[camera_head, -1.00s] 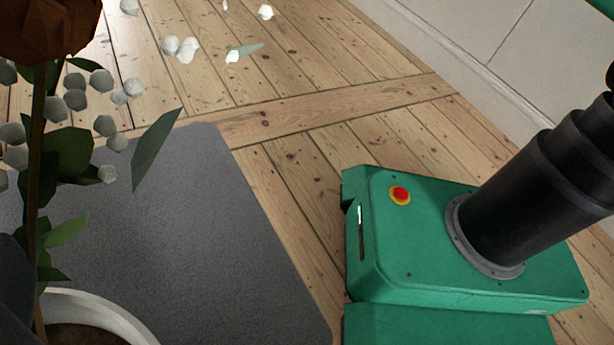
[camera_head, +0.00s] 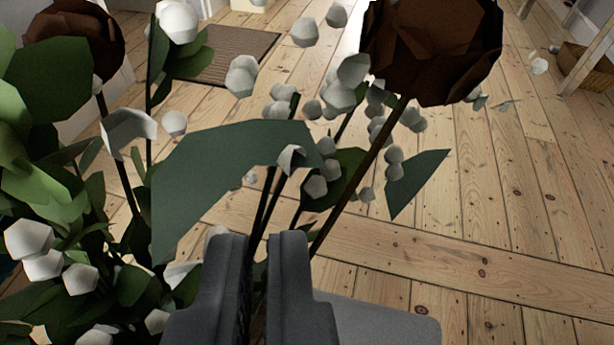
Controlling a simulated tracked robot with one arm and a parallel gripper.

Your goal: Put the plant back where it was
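The plant (camera_head: 235,170) fills the left and middle of the view, close to the camera. It has dark green leaves, small white blossoms and two large dark brown flower heads (camera_head: 430,50). Its pot is hidden below the picture edge. My gripper (camera_head: 257,245) is at the bottom centre, its two grey fingers close together with thin stems running down between them. It appears shut on these stems.
Bare floorboards (camera_head: 480,225) lie open to the right. A brown mat (camera_head: 228,55) lies at the back. A wicker basket (camera_head: 585,68) stands at the far right by a wooden leg (camera_head: 590,50).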

